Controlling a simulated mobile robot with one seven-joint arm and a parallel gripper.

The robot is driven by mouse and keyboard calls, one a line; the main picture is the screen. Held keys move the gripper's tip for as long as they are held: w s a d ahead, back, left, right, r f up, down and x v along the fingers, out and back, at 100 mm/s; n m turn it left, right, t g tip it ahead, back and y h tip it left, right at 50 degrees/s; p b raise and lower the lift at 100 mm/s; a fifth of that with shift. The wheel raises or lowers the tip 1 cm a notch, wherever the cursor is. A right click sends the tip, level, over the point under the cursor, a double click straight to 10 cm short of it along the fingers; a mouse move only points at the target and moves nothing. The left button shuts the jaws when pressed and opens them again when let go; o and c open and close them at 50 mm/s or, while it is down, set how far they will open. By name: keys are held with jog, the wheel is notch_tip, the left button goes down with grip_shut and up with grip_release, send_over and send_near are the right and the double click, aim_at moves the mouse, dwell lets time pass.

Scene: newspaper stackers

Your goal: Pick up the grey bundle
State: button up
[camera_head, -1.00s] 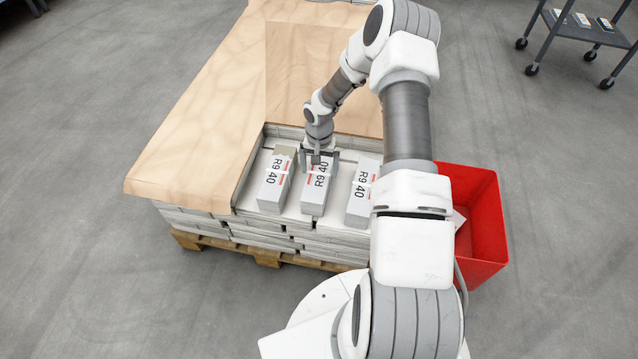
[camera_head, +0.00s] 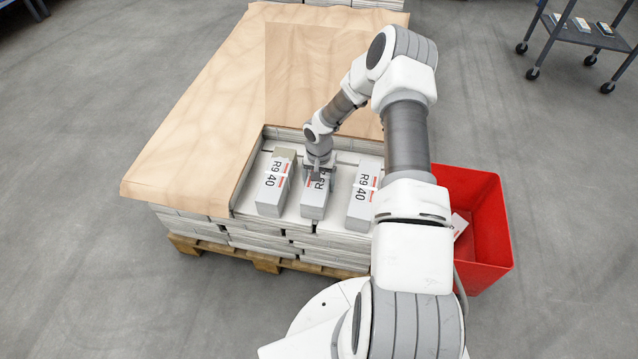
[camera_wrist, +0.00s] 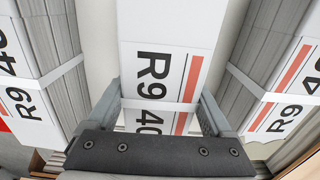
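Three similar grey-white bundles labelled "R9 40", each with a red stripe and pale strap, lie side by side on the stack. They are the left bundle (camera_head: 272,190), middle bundle (camera_head: 314,205) and right bundle (camera_head: 361,200). My gripper (camera_head: 319,171) is down at the far part of the middle bundle and hides some of its label. In the wrist view my open gripper (camera_wrist: 160,110) has one finger on each side of the middle bundle (camera_wrist: 165,30). Whether the fingers touch its sides is unclear. The neighbouring bundles show at left (camera_wrist: 45,50) and right (camera_wrist: 285,80).
The stack of flat papers (camera_head: 320,240) stands on a wooden pallet (camera_head: 265,263). Brown sheet (camera_head: 200,130) covers its far and left parts. A red bin (camera_head: 490,235) with a pale item inside stands at right, beyond my arm. A dark cart (camera_head: 580,35) is at the far right.

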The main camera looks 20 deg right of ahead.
grip_shut()
jog(key=shift+w, duration=0.1)
jog(key=shift+r, duration=0.2)
jog(key=shift+r+p, duration=0.3)
jog(key=shift+r, duration=0.25)
notch_tip(320, 180, up, 3)
jog(key=shift+f+p, duration=0.1)
jog(key=shift+p, duration=0.5)
jog(key=s+d+r+p, duration=0.1)
jog(key=s+d+r, duration=0.1)
jog(key=d, duration=0.1)
jog(key=s+d+r+p, duration=0.1)
jog(key=s+d+r, duration=0.1)
jog(key=d, duration=0.1)
jog(key=s+d+r+p, duration=0.1)
jog(key=s+d+r, duration=0.1)
jog(key=d, duration=0.2)
jog(key=shift+r, duration=0.4)
